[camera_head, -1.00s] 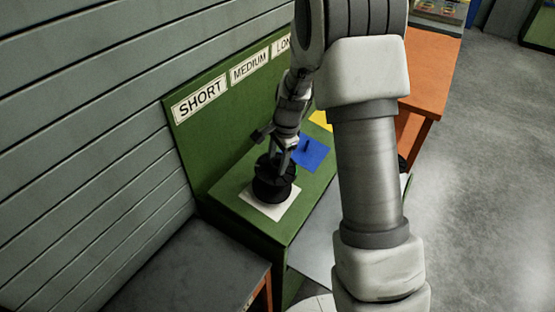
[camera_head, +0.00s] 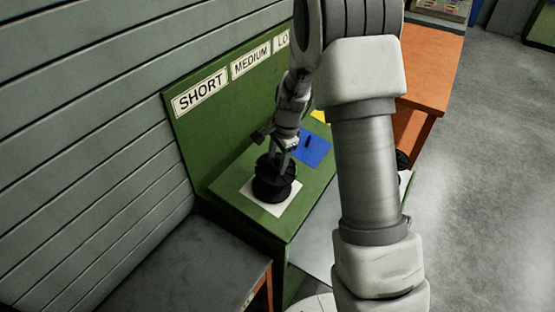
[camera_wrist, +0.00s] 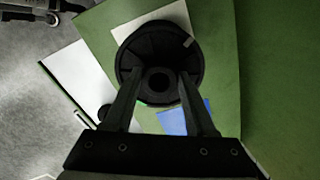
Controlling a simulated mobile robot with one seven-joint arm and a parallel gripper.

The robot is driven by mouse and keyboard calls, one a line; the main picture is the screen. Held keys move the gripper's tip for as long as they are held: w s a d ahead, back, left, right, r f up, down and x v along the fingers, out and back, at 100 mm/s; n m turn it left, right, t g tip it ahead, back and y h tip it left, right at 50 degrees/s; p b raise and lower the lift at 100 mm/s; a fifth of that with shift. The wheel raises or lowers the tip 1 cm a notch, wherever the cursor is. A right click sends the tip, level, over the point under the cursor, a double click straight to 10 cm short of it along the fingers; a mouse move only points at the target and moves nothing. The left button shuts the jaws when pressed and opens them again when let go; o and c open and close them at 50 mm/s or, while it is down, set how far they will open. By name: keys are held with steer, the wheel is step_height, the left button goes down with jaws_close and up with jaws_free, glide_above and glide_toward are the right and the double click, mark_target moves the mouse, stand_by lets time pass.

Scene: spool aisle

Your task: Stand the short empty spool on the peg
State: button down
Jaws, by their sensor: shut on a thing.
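The short black spool (camera_head: 271,188) is upright over the white square (camera_head: 292,206) below the SHORT sign (camera_head: 200,92). My gripper (camera_head: 276,155) is above it, pointing down, with its fingers shut on the spool's upper part. In the wrist view the spool (camera_wrist: 160,38) shows from above with a dark round hub, and my gripper's fingers (camera_wrist: 158,84) reach to either side of the hub. The white square (camera_wrist: 134,27) shows around its far edge. Any peg under the spool is hidden. I cannot tell whether the spool rests fully on the square.
A blue square (camera_head: 318,154) with a dark upright peg (camera_head: 308,141) lies beside it on the green bench (camera_head: 232,208). A yellow square (camera_head: 319,116) is farther back. The green sign board (camera_head: 190,135) stands close behind. A dark table (camera_head: 190,270) adjoins in front.

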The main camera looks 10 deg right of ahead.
steer(key=shift+f, duration=0.4)
steer(key=shift+c, duration=0.7)
jaws_free()
steer(key=shift+r, duration=0.1)
step_height(320, 180, up, 17)
steer(key=s+d, duration=0.2)
